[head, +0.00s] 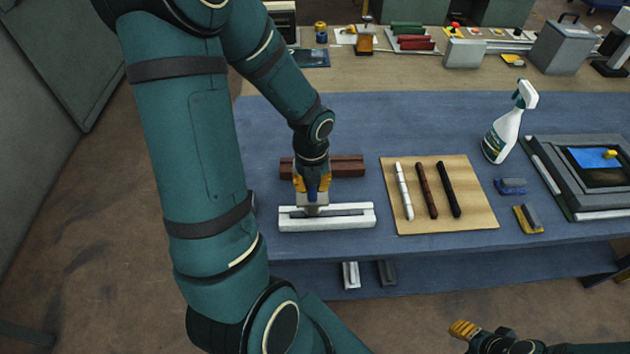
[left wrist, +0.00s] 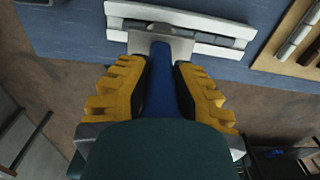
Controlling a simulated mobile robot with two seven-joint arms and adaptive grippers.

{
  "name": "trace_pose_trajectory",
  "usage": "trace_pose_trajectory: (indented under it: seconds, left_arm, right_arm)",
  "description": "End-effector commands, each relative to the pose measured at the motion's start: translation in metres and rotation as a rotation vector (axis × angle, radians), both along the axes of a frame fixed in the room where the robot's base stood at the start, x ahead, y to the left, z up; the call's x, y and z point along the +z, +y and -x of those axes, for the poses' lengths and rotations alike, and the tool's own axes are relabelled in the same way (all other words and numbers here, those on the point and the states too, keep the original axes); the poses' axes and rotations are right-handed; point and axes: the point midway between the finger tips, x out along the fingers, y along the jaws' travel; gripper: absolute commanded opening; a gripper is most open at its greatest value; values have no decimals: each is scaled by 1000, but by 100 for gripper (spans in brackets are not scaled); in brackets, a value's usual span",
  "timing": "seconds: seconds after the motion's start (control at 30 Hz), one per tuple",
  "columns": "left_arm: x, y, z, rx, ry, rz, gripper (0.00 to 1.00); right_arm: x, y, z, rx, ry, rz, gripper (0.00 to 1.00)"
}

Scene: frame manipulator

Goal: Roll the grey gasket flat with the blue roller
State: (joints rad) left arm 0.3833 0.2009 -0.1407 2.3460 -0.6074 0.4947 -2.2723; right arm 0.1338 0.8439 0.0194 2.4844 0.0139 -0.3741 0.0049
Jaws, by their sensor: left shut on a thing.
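My left gripper (head: 312,184) is shut on the blue roller (head: 312,198), which has a blue handle and a grey metal head. In the left wrist view my yellow fingers (left wrist: 158,85) flank the blue handle (left wrist: 160,85). The metal head reaches a white frame piece (head: 300,225) with a grey gasket (head: 352,212) running along it. The gasket also shows in the left wrist view (left wrist: 218,39), on both sides of the head. The head hides its middle, and I cannot tell if they touch. My right gripper (head: 464,330) is low at right, its opening unclear.
A dark red bar (head: 346,166) lies just behind the frame piece. A tan board (head: 460,220) with three sticks lies to the right. A spray bottle (head: 508,125), small blue and yellow blocks and a stacked frame (head: 600,170) stand farther right. Bare blue mat (head: 420,120) lies behind the board.

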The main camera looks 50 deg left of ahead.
Motion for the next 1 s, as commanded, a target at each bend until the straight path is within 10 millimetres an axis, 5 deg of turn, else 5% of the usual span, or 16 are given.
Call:
trace_pose_trajectory:
  seconds: [1.0]
  left_arm:
    - [1,31,38,3,4,2,0]
  right_arm:
    - [27,0,0,0,0,0,42]
